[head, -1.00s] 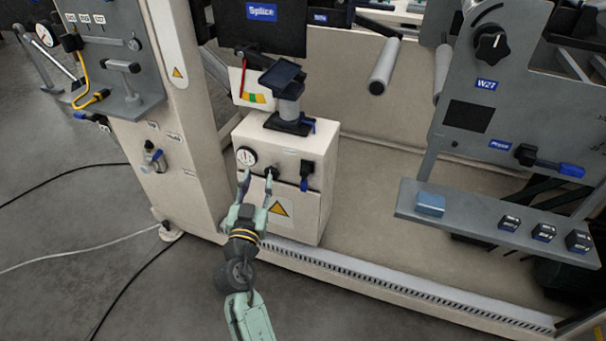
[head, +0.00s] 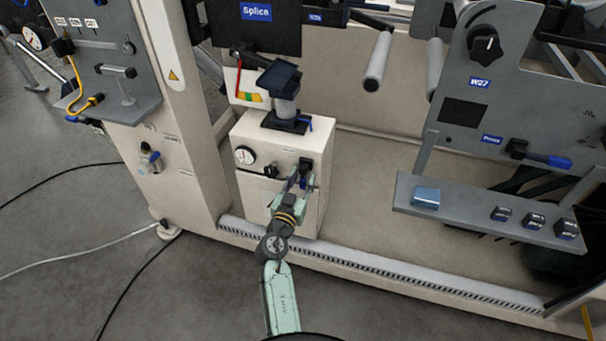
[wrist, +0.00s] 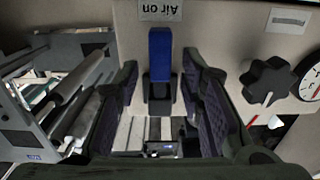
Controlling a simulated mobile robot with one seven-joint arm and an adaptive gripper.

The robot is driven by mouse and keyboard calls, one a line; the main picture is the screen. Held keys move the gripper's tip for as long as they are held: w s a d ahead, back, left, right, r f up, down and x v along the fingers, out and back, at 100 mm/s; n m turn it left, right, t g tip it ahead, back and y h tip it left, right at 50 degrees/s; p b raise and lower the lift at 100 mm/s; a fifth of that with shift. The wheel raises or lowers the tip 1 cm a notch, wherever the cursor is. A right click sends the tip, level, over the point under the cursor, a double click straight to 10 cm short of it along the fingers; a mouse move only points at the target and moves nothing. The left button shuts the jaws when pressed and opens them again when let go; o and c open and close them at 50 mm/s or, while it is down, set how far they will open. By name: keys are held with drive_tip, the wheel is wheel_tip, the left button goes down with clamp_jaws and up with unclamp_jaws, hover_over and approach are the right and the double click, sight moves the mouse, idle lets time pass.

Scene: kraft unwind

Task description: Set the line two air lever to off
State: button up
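The air lever (head: 304,165) is on the front of the cream box, right of a black knob. In the wrist view its blue handle (wrist: 160,55) and dark base lie between my fingers, near a label reading "Air on" (wrist: 161,10). My gripper (head: 300,183) is open, with one finger on each side of the lever. Gaps show between both fingers and the handle in the wrist view. In the head view my fingers partly cover the lever. No line number is legible on it.
The cream box (head: 262,205) also carries a round gauge (head: 244,156) and a black star knob (head: 270,171), which also shows in the wrist view (wrist: 268,80). A grey shelf (head: 455,212) with small blocks stands at the right. Cables lie on the left floor.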

drive_tip(key=shift+w+d, duration=0.15)
drive_tip(key=shift+w, duration=0.4)
drive_tip(key=c, duration=0.8)
clamp_jaws()
drive_tip(key=shift+d+f, duration=0.1)
drive_tip(key=shift+d, duration=0.05)
